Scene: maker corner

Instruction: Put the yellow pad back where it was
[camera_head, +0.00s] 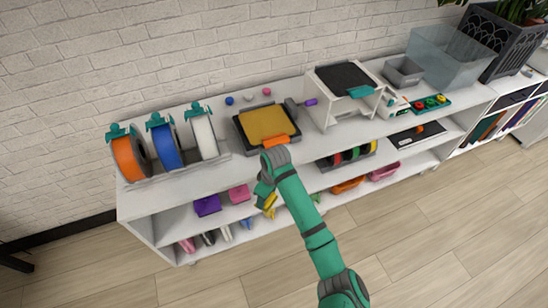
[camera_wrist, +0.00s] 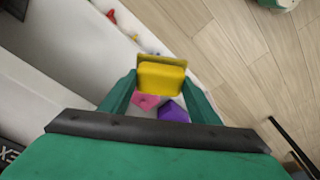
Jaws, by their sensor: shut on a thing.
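The yellow pad (camera_wrist: 160,78) is between the two green fingers of my gripper (camera_wrist: 159,93) in the wrist view. My gripper is shut on it. In the head view, my gripper (camera_head: 266,198) hangs in front of the white shelf unit, and a bit of yellow pad (camera_head: 270,212) shows below the fingers. A pink pad (camera_head: 239,193) and a purple pad (camera_head: 207,205) stand on the middle shelf, left of my gripper. They also show beyond the fingers in the wrist view, the pink one (camera_wrist: 145,101) and the purple one (camera_wrist: 173,112).
Orange, blue and white spools (camera_head: 166,145) stand on the top left. A black tray (camera_head: 241,135) with a yellow-orange sheet (camera_head: 267,123) lies beside a white machine (camera_head: 335,112). Several small items lie on the bottom shelf (camera_head: 180,259). The wooden floor (camera_head: 420,240) in front is clear.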

